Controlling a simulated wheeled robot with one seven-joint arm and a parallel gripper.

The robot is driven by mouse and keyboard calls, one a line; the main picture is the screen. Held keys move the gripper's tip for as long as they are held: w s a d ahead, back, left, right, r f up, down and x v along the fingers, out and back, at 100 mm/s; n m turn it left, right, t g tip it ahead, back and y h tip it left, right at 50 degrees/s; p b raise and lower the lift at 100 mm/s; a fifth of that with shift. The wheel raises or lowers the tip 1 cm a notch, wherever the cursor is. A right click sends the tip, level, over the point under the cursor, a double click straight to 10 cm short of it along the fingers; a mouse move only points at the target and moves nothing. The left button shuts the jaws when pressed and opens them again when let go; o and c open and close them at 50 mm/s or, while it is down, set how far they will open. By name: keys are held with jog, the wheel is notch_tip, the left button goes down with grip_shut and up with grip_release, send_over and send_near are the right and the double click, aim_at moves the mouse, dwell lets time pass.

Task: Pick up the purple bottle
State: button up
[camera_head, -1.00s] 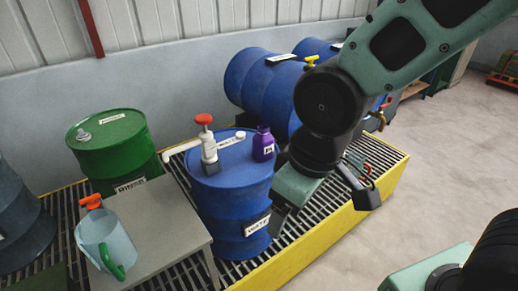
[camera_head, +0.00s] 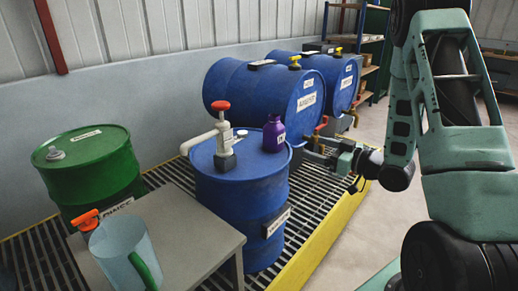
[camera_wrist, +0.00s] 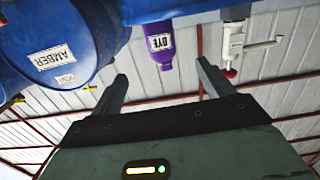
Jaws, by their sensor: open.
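The purple bottle (camera_head: 274,134) stands upright on top of the upright blue drum (camera_head: 240,205), near its right edge. In the wrist view the picture is inverted, and the bottle (camera_wrist: 160,42) with its "DYE" label hangs from the top, just beyond the fingertips and between their lines. My gripper (camera_head: 308,150) is to the right of the bottle in the head view, at about its height. In the wrist view my gripper (camera_wrist: 162,69) has its two fingers wide apart with nothing between them.
A white pump with a red knob (camera_head: 221,130) stands on the same drum, left of the bottle. Blue drums (camera_head: 265,90) lie on their sides behind. A grey table (camera_head: 185,225) with a jug (camera_head: 122,255) and a green drum (camera_head: 90,165) are at left.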

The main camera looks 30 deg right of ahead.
aim_at(274, 132)
jog(key=shift+t, duration=0.3)
jog(key=p+x, duration=0.1)
jog(key=x, duration=1.5)
jog(key=shift+a+p, duration=0.2)
jog(key=shift+p, duration=0.1)
jog(key=shift+r, duration=0.1)
jog(key=c, duration=1.3)
